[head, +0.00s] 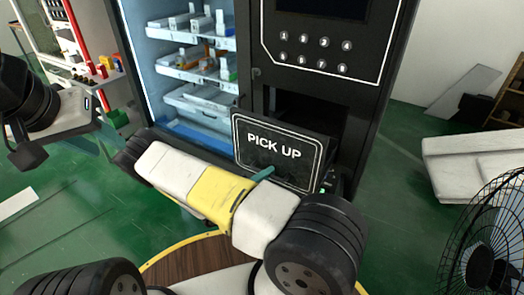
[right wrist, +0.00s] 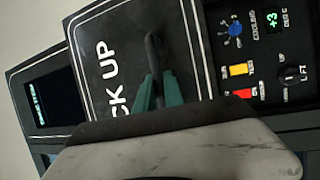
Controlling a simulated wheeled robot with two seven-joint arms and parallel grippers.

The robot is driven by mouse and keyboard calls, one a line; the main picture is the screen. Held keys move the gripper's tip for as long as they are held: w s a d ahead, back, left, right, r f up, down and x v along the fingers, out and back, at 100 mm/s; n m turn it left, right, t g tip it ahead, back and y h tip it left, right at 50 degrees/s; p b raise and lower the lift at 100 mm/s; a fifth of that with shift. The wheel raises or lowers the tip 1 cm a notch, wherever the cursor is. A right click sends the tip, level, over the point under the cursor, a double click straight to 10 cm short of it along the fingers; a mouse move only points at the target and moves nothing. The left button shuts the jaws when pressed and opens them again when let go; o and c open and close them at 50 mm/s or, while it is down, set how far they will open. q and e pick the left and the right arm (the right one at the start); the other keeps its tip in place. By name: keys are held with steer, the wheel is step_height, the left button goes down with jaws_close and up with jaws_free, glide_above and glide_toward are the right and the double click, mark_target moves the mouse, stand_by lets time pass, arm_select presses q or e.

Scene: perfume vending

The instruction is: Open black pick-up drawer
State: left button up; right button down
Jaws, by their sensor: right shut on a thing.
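The black pick-up drawer (head: 290,168) has a white-outlined front marked PICK UP and sits low in the dark machine. Its front stands out from the machine, tilted in the picture, with a dark opening above and behind it. In the right wrist view its front (right wrist: 105,45) fills the upper middle, with a dark handle (right wrist: 153,58) on it. My right gripper (right wrist: 158,92) has its green fingers shut on this handle. In the head view the right gripper (head: 263,174) is mostly hidden by my arm. My left gripper (head: 98,148) is at the left, away from the drawer; its opening is unclear.
Glass-fronted shelves (head: 195,70) with small bottles stand left of the drawer. A keypad panel (head: 318,50) is above it. The right wrist view shows coloured buttons (right wrist: 240,80) beside the drawer. A round wooden table (head: 190,262) is in front; a fan (head: 488,240) stands at the right.

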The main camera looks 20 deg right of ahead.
steer(key=shift+s+a, duration=0.8)
steer(key=shift+a, duration=0.1)
steer(key=c, duration=1.5)
jaws_free()
steer(key=shift+o, duration=0.2)
steer(key=v, duration=0.8)
steer(key=shift+d, duration=0.1)
